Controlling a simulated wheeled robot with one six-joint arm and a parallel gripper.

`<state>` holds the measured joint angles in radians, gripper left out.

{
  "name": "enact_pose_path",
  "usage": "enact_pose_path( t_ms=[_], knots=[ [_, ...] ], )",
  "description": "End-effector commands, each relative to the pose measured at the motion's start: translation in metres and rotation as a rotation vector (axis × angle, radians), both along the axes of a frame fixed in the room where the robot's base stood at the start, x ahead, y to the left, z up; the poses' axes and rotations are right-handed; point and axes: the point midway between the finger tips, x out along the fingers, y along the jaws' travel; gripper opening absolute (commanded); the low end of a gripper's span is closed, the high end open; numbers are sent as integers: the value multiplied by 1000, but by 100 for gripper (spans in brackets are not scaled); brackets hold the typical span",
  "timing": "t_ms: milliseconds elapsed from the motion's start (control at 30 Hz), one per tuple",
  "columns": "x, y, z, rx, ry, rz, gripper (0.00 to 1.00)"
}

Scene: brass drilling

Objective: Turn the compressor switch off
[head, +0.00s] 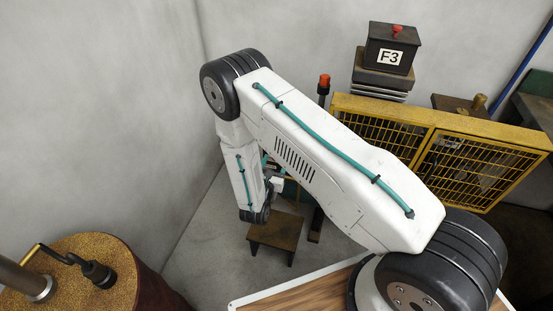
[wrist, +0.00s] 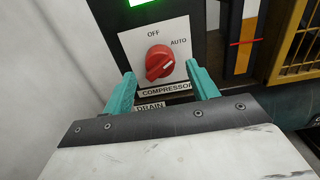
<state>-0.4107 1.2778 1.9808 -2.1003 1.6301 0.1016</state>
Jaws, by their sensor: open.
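The compressor switch is a red rotary knob (wrist: 159,63) on a white plate (wrist: 134,48) marked OFF at the top, AUTO at the upper right and COMPRESSOR below. My gripper (wrist: 160,70) is open in the wrist view. Its two teal fingers stand left and right of the knob in the picture, with gaps on both sides. I cannot tell how far the tips are from the plate. In the head view my arm hides the switch and most of the gripper.
A lit green display (wrist: 150,3) is above the plate, and a DRAIN label (wrist: 150,106) below it. A yellow mesh guard (head: 470,165) stands right of my arm. A small brown stool (head: 275,232) is on the floor, and a round drum top (head: 75,270) is lower left.

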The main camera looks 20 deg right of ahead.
Motion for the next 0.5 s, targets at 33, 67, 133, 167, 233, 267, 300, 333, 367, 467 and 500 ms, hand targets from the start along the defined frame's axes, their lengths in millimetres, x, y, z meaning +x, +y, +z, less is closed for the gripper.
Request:
enact_pose_path(
  t_ms=[33, 67, 133, 167, 233, 267, 300, 333, 367, 467, 500],
  knots=[
    [6, -5, 0, 1, -1, -3, 58],
    [8, -7, 0, 1, -1, -3, 58],
    [14, -11, 0, 0, 0, -2, 58],
    [16, -12, 0, 0, 0, -2, 58],
    [18, -14, 0, -1, -1, -1, 58],
    [19, -14, 0, -1, -1, -1, 58],
    [19, -14, 0, -1, -1, -1, 58],
    [20, -14, 0, -1, -1, -1, 58],
    [20, -14, 0, 0, 0, 0, 58],
    [20, -14, 0, 0, 0, 0, 58],
    [20, -14, 0, 0, 0, -1, 58]
  ],
)
